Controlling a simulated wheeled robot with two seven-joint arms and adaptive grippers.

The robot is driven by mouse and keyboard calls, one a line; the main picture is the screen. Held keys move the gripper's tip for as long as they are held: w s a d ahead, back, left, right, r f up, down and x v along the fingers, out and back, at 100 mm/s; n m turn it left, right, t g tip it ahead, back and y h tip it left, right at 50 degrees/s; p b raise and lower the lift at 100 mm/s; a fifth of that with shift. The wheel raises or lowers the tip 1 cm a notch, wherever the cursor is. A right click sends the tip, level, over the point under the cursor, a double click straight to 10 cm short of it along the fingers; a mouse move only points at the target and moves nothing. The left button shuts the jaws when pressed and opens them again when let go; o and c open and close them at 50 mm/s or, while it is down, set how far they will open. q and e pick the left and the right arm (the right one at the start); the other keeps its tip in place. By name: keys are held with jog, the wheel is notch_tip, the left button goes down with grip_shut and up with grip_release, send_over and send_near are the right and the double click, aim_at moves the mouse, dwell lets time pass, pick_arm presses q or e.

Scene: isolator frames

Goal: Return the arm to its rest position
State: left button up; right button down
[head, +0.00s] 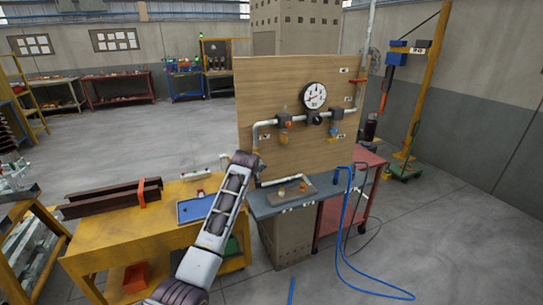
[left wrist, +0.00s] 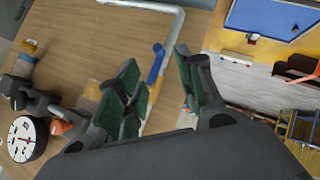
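My left arm (head: 217,225) reaches up from the bottom of the head view to the left side of a wooden panel. Its gripper is hard to make out there. In the left wrist view the left gripper (left wrist: 156,58) has its green-padded fingers apart, with nothing seen held between them. A blue lever (left wrist: 157,62) shows in the gap beyond the fingers, near a pale pipe (left wrist: 178,45). I cannot tell whether the fingers touch it. My right gripper is in neither view.
The wooden panel (head: 270,90) carries a round gauge (head: 314,95), pipes and valves. A yellow table (head: 120,240) with a blue tray (head: 196,208) stands left of it, a red cart (head: 362,195) to the right. A blue hose (head: 343,220) trails onto the open floor.

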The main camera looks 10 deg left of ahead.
pick_arm(q)
jog(key=s+f+m+g, duration=0.2)
jog(key=s+f+m, duration=0.1)
jog(key=s+f, duration=0.65)
jog(key=s+f+m+g, duration=0.1)
jog(key=s+f+m, duration=0.1)
jog(key=s+f, duration=0.8)
jog(key=s+m+g+h, duration=0.1)
jog(key=s+m+g, duration=0.45)
jog(key=s, duration=2.55)
jog(key=s+f+m, duration=0.1)
jog(key=s+f, duration=0.2)
jog(key=f, duration=3)
jog(key=s+a+f, duration=0.1)
jog(key=s+f, duration=0.8)
jog(key=s, duration=0.2)
jog(key=s+a+f+g, duration=0.1)
jog(key=s+a+f, duration=0.1)
jog(key=s+f, duration=0.8)
jog(key=shift+s+a+f, duration=0.3)
jog(key=shift+s, duration=0.4)
jog(key=shift+m, duration=0.25)
